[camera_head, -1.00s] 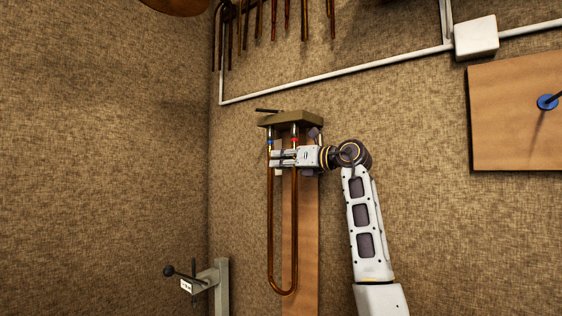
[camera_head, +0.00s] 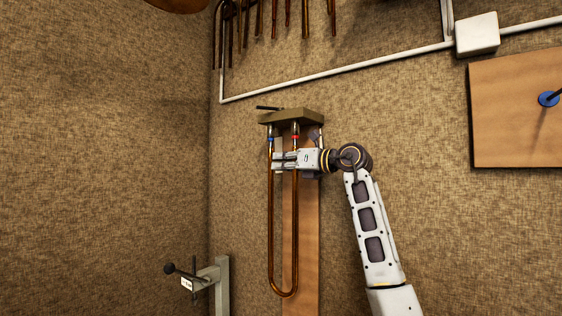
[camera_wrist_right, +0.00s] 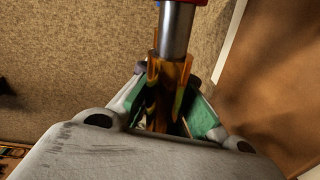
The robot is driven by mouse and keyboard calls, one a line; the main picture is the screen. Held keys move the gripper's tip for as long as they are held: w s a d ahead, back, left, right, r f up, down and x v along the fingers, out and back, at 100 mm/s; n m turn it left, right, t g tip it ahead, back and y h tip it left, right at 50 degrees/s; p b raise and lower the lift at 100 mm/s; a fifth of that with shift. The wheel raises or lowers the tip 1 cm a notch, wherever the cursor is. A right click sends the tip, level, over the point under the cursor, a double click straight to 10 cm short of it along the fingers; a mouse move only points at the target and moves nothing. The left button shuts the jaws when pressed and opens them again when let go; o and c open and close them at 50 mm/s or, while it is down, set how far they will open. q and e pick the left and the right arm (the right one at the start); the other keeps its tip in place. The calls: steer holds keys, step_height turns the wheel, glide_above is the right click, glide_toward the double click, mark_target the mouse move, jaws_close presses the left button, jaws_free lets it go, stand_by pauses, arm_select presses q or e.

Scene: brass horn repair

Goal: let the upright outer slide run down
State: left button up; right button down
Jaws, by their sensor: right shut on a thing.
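The U-shaped copper-coloured outer slide (camera_head: 270,220) hangs upright, bend at the bottom, below a brass-coloured block (camera_head: 291,117) on the wall board. Silver inner tubes come down from the block, with a blue band (camera_head: 270,139) on the left and a red band (camera_head: 295,136) on the right. My right gripper (camera_head: 283,160) is shut on the right leg near its upper end. In the right wrist view the slide's upper end (camera_wrist_right: 168,75) sits between green pads, with bare silver tube (camera_wrist_right: 176,30) between it and the red band. My left gripper is out of view.
A wooden board (camera_head: 300,230) stands behind the slide. A grey post with a black-handled clamp (camera_head: 200,275) is at the lower left. Several tubes (camera_head: 260,18) hang above. A panel with a blue disc (camera_head: 520,120) is at the right. Open space lies below the bend.

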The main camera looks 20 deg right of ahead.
steer(key=shift+f, duration=1.05)
steer(key=c, duration=1.7)
jaws_free()
steer(key=shift+o, duration=1)
steer(key=shift+d+r, duration=0.1)
steer(key=shift+r, duration=4.85)
steer(key=shift+c, duration=0.5)
